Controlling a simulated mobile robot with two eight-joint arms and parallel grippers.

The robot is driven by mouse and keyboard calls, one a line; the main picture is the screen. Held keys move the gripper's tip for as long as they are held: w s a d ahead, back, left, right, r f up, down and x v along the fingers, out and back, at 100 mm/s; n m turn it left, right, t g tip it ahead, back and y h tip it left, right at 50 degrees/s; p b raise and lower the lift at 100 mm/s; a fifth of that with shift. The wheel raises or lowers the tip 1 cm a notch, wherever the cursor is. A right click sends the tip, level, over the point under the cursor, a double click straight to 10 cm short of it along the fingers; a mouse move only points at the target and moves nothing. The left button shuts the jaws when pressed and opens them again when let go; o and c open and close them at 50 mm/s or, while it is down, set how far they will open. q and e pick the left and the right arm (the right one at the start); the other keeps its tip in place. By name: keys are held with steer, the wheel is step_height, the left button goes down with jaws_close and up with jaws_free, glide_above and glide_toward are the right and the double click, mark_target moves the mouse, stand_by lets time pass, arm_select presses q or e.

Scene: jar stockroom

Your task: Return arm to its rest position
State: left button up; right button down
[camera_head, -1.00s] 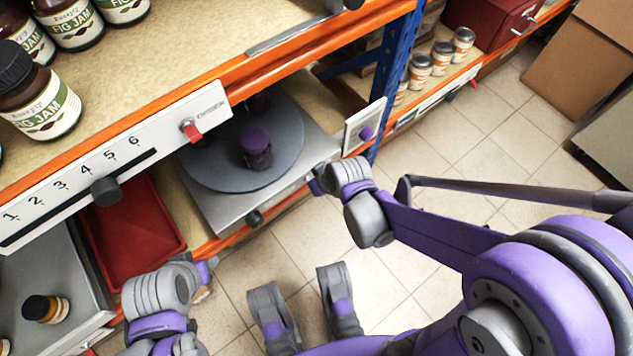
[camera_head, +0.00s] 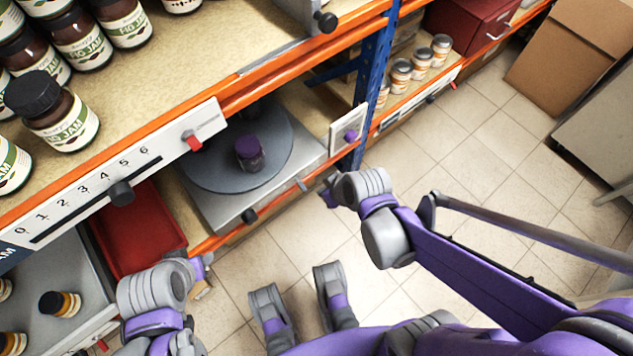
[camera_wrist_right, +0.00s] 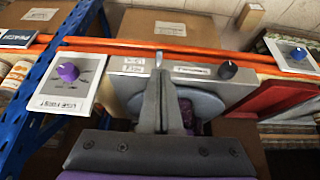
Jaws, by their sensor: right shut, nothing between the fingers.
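My right gripper (camera_head: 330,192) is in front of the lower shelf, just right of the turntable's base plate, over the floor. In the right wrist view its two fingers (camera_wrist_right: 162,105) are together with nothing between them. My right arm reaches in from the lower right. My left gripper (camera_head: 203,264) is low at the left, near the red tray; its fingers are too small to read.
A grey turntable (camera_head: 207,180) on the lower shelf carries a purple-lidded jar (camera_head: 249,153). A blue upright (camera_head: 372,70), a panel with a purple knob (camera_head: 351,136) and a red tray (camera_head: 140,235) are close by. Fig jam jars (camera_head: 62,112) stand above.

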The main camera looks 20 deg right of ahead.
arm_select(q)
steer(key=shift+r, duration=0.2)
arm_select(e)
steer(key=shift+s+d+r, duration=0.1)
steer(key=shift+s+r, duration=0.15)
steer(key=shift+s, duration=0.1)
steer(key=s+d+r+m+h, duration=0.25)
steer(key=s+r+m, duration=0.2)
steer(key=s, duration=0.25)
arm_select(q)
step_height(320, 180, up, 18)
steer(key=w+p, duration=0.2)
steer(key=p, duration=1.4)
steer(key=shift+f+t, duration=0.15)
steer(key=shift+t, duration=0.25)
arm_select(e)
step_height(320, 180, up, 19)
steer(key=w+d, duration=0.1)
steer(key=shift+w+f, duration=0.15)
steer(key=shift+f, duration=0.05)
arm_select(q)
steer(key=shift+s, duration=0.1)
arm_select(e)
steer(key=shift+d+n+y, duration=0.1)
steer(key=shift+n+y, duration=0.15)
